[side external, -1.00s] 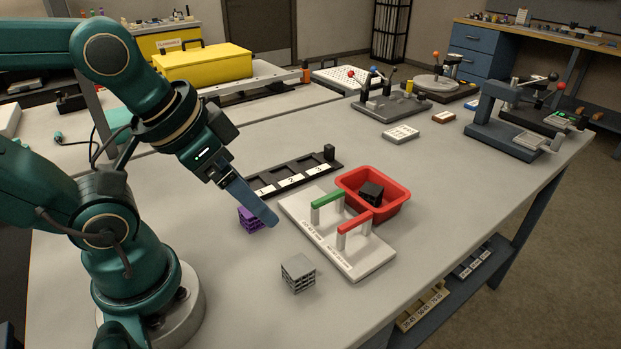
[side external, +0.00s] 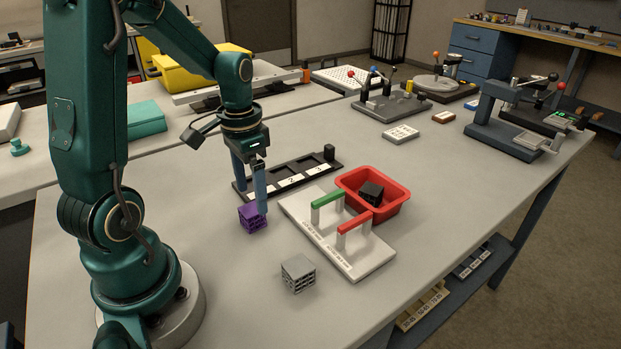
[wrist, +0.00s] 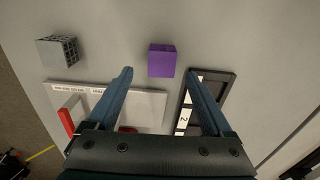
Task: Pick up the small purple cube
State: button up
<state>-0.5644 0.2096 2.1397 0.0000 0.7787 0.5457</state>
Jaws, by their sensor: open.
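The small purple lattice cube (side external: 252,218) sits on the grey table, left of the white board with the green and red handles. My gripper (side external: 252,200) points down above and just behind the cube in the side external view, with its two blue fingers apart and nothing between them. One finger overlaps the cube's edge in that view; I cannot tell whether it touches. In the wrist view, the purple cube (wrist: 162,60) lies beyond the open fingertips (wrist: 160,72), roughly centred between them.
A grey lattice cube (side external: 298,273) stands nearer the front. A red bin (side external: 402,194) holds a black cube (side external: 371,193). The white handle board (side external: 360,267) and a black numbered tray (side external: 325,168) are close to my gripper. The table front left of the grey cube is clear.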

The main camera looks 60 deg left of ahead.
aim_at(251, 209)
jog(key=shift+s+a+f, duration=0.15)
jog(key=shift+f, duration=2.55)
grip_shut()
